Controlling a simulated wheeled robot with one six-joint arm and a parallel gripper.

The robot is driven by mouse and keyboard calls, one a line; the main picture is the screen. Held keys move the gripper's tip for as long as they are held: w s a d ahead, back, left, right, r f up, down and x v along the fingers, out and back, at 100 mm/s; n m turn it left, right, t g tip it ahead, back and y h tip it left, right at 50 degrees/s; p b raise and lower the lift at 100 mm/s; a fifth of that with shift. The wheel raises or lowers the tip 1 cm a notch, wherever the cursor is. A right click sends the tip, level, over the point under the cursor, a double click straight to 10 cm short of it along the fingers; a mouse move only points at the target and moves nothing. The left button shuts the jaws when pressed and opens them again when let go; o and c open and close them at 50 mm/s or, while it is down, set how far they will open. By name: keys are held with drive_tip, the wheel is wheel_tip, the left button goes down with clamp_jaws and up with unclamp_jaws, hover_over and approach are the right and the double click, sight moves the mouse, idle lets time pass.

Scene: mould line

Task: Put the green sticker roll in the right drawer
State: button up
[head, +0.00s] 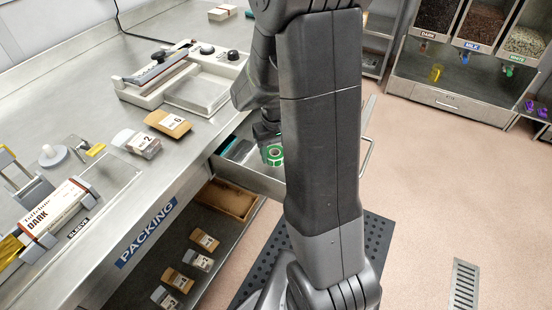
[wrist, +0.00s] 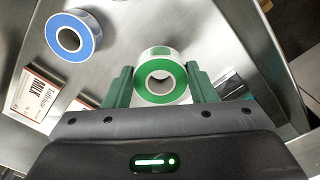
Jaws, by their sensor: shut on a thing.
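The green sticker roll (wrist: 160,99) is a white ring with a green face. It sits between the two green fingers of my gripper (wrist: 159,72), which is shut on it. In the head view the roll (head: 275,158) shows beside my arm, over or within the open drawer (head: 240,177) under the bench. I cannot tell whether it touches the drawer floor. My gripper is mostly hidden behind my arm there. In the wrist view a blue sticker roll (wrist: 68,44) lies apart on a metal surface, left of the green one.
A MILK-labelled box (wrist: 40,97) lies at the left of the wrist view. The packing bench (head: 95,95) holds a sealer (head: 190,75), chocolate packs and a DARK sleeve box (head: 58,213). A lower shelf (head: 185,235) holds small packs.

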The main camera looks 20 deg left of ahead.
drive_tip(key=shift+f, duration=1.75)
drive_tip(key=shift+f, duration=0.15)
drive_tip(key=o, duration=1)
drive_tip(key=shift+c, duration=0.2)
wheel_tip(320, 180, up, 12)
drive_tip(key=p, duration=0.1)
